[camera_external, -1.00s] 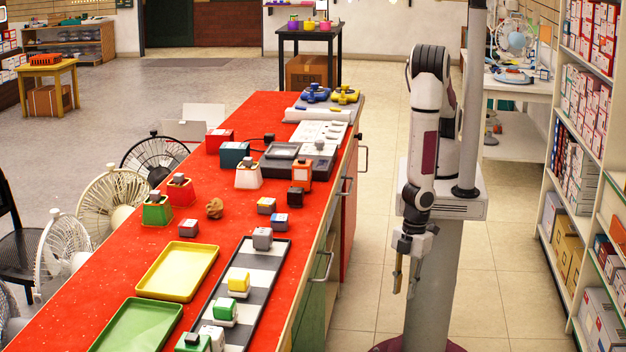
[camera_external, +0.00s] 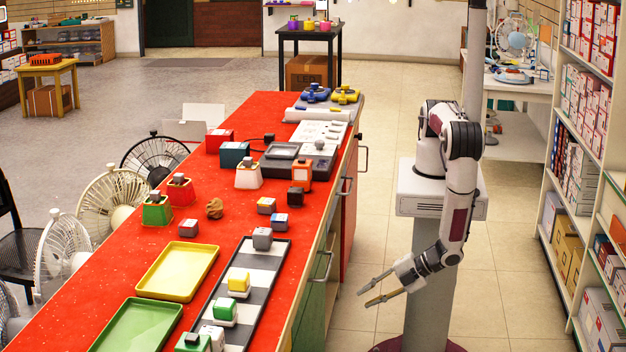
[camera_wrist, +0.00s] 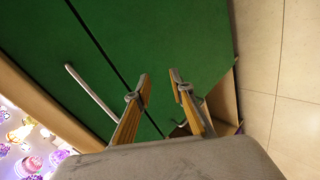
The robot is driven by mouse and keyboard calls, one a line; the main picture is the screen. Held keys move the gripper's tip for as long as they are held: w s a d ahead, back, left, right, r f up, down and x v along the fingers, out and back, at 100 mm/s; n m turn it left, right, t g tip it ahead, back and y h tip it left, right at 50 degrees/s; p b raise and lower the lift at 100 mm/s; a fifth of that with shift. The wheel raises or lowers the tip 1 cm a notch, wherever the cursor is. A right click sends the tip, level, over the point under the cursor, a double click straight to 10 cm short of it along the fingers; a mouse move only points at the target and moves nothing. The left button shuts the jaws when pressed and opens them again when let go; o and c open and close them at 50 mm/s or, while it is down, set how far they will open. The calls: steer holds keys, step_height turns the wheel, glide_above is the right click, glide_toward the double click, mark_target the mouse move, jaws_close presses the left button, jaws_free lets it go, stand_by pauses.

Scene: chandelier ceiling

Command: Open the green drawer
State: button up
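The green drawer front (camera_external: 312,305) is on the right side of the red-topped counter, toward the near end, and looks shut. Its metal bar handle (camera_external: 329,266) sits high on it. In the wrist view the green front (camera_wrist: 165,40) fills much of the picture, crossed by a dark seam. A metal bar handle (camera_wrist: 92,92) is on the green to the left of my fingers. My gripper (camera_external: 363,296) is open and empty, apart from the counter. It points left toward the green front, to the right of the handle and lower in the picture. Both fingers (camera_wrist: 160,84) show in the wrist view.
The counter top (camera_external: 262,205) holds trays, blocks and several small devices. A red front (camera_external: 349,215) with its own handle is farther along the counter. Tiled floor (camera_external: 372,190) lies between the counter and my base. A stocked shelf (camera_external: 590,170) stands at right.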

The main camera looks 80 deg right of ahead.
mark_target(329, 265)
steer(key=w+r+n+t, duration=0.2)
steer(key=w+r+t, duration=0.2)
steer(key=r, duration=0.6)
steer(key=shift+w+d+t+h, duration=0.15)
steer(key=shift+w+t+h, duration=0.15)
steer(key=shift+t, duration=0.1)
steer(key=shift+w, duration=0.1)
steer(key=shift+x, duration=3.8)
jaws_close()
